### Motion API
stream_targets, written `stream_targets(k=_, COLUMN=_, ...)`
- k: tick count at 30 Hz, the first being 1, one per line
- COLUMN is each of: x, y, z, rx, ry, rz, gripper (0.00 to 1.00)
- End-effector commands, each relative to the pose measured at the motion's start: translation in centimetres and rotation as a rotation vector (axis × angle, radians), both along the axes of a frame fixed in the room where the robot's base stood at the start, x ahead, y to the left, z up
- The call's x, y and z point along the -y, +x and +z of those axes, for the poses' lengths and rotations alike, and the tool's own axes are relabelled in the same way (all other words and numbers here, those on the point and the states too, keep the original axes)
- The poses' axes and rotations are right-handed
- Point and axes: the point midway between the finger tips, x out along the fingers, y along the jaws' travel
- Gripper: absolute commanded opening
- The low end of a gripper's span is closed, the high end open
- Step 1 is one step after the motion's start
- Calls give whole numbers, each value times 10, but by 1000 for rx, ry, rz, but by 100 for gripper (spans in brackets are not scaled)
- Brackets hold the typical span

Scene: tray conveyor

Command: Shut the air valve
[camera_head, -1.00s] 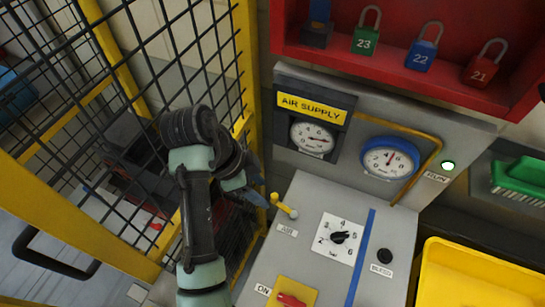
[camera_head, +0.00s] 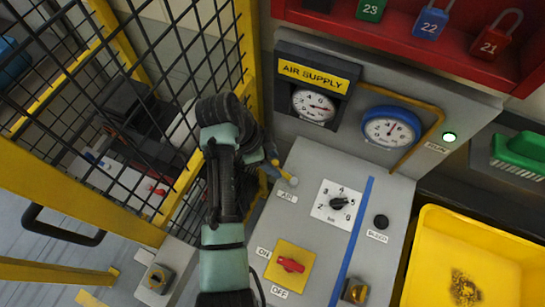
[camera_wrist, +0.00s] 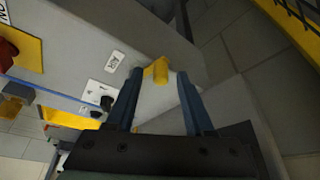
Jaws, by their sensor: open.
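The air valve is a small yellow lever (camera_head: 284,174) on the left edge of the grey panel, above the "AIR" label (camera_head: 287,197). The lever slants up and left from a pale round pivot. In the wrist view the yellow lever (camera_wrist: 156,72) shows between the tips of the two blue fingers. My gripper (camera_wrist: 160,76) is open there, with a gap on each side of the lever. In the head view my gripper (camera_head: 270,156) is at the lever's upper end, partly hidden by my arm. Contact cannot be told.
A pressure dial (camera_head: 338,203), a red ON/OFF switch (camera_head: 291,265) and a black bleed button (camera_head: 381,222) sit on the panel. Gauges (camera_head: 391,129) stand behind. A black mesh fence with a yellow frame (camera_head: 246,60) is close on the left. A yellow bin (camera_head: 420,280) is at right.

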Motion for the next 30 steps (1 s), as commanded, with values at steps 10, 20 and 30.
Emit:
stream_targets(k=10, x=0, y=0, z=0, rx=0, ry=0, rz=0, gripper=12)
stream_targets(k=20, x=0, y=-1, z=1, rx=-1, ry=-1, rz=7, gripper=0)
stream_targets(k=30, x=-4, y=-13, z=3, rx=-1, ry=-4, rz=224, gripper=0)
